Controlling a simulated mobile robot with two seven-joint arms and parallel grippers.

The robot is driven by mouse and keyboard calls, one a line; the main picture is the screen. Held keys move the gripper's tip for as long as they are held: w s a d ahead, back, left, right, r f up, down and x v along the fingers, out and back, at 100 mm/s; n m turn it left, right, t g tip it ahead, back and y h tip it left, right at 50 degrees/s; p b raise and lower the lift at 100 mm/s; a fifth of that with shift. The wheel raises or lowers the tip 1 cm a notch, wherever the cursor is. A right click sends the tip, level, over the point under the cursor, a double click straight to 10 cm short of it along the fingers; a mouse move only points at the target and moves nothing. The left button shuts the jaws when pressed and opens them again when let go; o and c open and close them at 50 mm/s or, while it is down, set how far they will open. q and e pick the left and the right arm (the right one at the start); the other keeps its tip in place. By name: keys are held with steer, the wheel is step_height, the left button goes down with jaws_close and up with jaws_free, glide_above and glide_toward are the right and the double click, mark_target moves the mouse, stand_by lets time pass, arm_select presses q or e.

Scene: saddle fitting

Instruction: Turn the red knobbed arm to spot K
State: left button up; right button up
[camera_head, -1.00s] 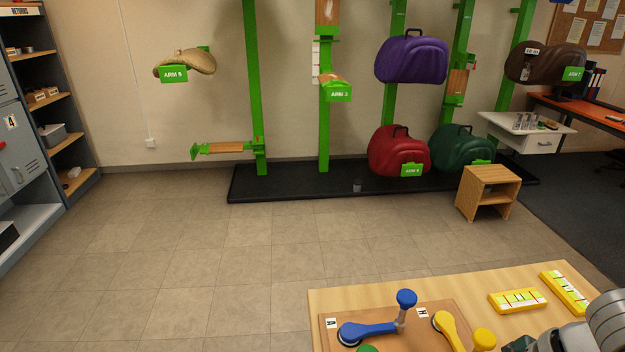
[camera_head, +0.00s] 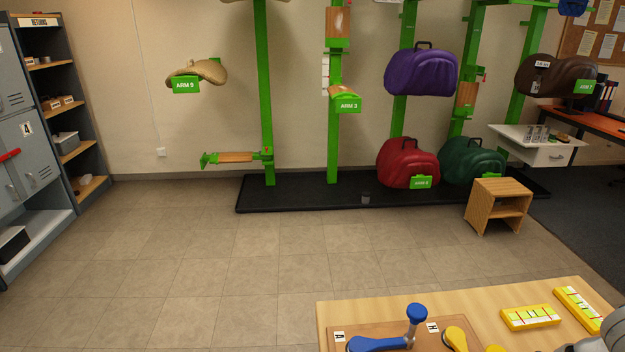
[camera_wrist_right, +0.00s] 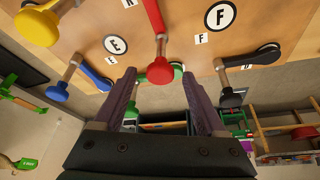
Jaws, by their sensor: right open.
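The red knobbed arm (camera_wrist_right: 152,14) hangs in from the top of the right wrist view, its round red knob (camera_wrist_right: 160,70) nearest me. My right gripper (camera_wrist_right: 159,82) is open, with its two dark fingers on either side of the knob in the picture. I cannot tell whether they touch it. In the head view the wooden board (camera_head: 343,324) shows only partly, with labels A and H; the red arm is out of that view. My left gripper is not in view.
A blue knobbed arm (camera_head: 380,344) and a yellow one (camera_head: 455,338) are on the board. The right wrist view shows a black knobbed arm (camera_wrist_right: 252,57), a green one (camera_wrist_right: 178,72) and circles E (camera_wrist_right: 116,44) and F (camera_wrist_right: 220,15). Yellow cases (camera_head: 530,317) lie on the table.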

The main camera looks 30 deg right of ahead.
steer(key=shift+r, duration=0.1)
steer(key=p+v, duration=0.4)
steer(key=v, duration=0.5)
steer(key=shift+r+p, duration=0.3)
steer(key=shift+r, duration=0.05)
steer(key=shift+s, duration=0.1)
steer(key=w+a+r+m+t, duration=0.1)
steer(key=w+a+r, duration=0.2)
steer(key=a, duration=0.5)
steer(key=w+a+r+m, duration=0.1)
steer(key=w+a+r, duration=0.1)
steer(key=a, duration=0.5)
step_height(320, 180, up, 28)
steer(key=d+m+g+h+p, duration=0.1)
steer(key=m+h+p, duration=0.1)
steer(key=p, duration=2)
steer(key=shift+s+d+m+h+p, duration=0.3)
steer(key=shift+s+m+p, duration=0.1)
steer(key=shift+m, duration=0.3)
